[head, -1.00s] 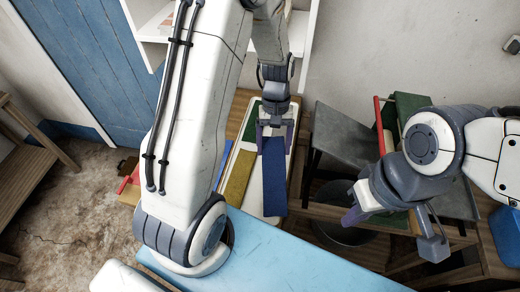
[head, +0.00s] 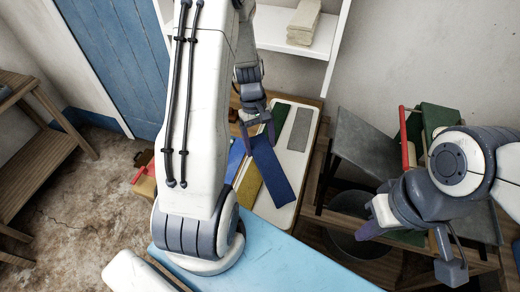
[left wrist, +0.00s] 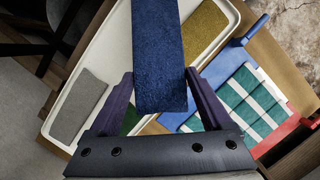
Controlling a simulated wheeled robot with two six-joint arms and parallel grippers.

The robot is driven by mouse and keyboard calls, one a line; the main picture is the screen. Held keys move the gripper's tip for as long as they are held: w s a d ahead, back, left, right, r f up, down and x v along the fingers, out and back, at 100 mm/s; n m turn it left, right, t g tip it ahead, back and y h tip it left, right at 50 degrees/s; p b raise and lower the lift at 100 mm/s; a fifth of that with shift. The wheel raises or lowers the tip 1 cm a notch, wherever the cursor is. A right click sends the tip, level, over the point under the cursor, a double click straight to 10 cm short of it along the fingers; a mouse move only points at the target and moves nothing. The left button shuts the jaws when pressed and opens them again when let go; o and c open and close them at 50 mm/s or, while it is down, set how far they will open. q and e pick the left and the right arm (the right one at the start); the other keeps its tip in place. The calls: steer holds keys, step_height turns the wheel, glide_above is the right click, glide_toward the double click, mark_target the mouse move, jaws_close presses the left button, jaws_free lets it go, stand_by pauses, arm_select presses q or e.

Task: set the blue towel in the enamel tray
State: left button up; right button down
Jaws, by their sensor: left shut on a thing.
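The blue towel (head: 272,170) is a long flat strip, gripped at its far end by my left gripper (head: 258,126). In the left wrist view the blue towel (left wrist: 160,55) extends from between the fingers, over the tray. The white enamel tray (head: 294,162) lies under it, with a green towel (head: 281,116), a grey towel (head: 300,130) and a yellow towel (head: 249,184) in it. I cannot tell whether the blue towel touches the tray. My right gripper (head: 411,248) is open and empty, away at the right.
A blue frame (left wrist: 188,78) holding a teal and white striped cloth (left wrist: 245,100) lies beside the tray. A dark bucket (head: 352,240) stands below, right of the tray. A light blue surface (head: 290,262) is in front. A shelf (head: 322,38) hangs behind.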

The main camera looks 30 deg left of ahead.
arm_select(q)
steer(key=shift+a+f+p, duration=0.1)
steer(key=shift+f+p, duration=0.2)
steer(key=shift+f, duration=1.75)
steer(key=o, duration=0.9)
steer(key=shift+f, duration=0.15)
steer(key=b+v, duration=0.1)
steer(key=v, duration=1)
steer(key=shift+r, duration=0.25)
steer(key=shift+w+r, duration=0.1)
steer(key=shift+r, duration=0.35)
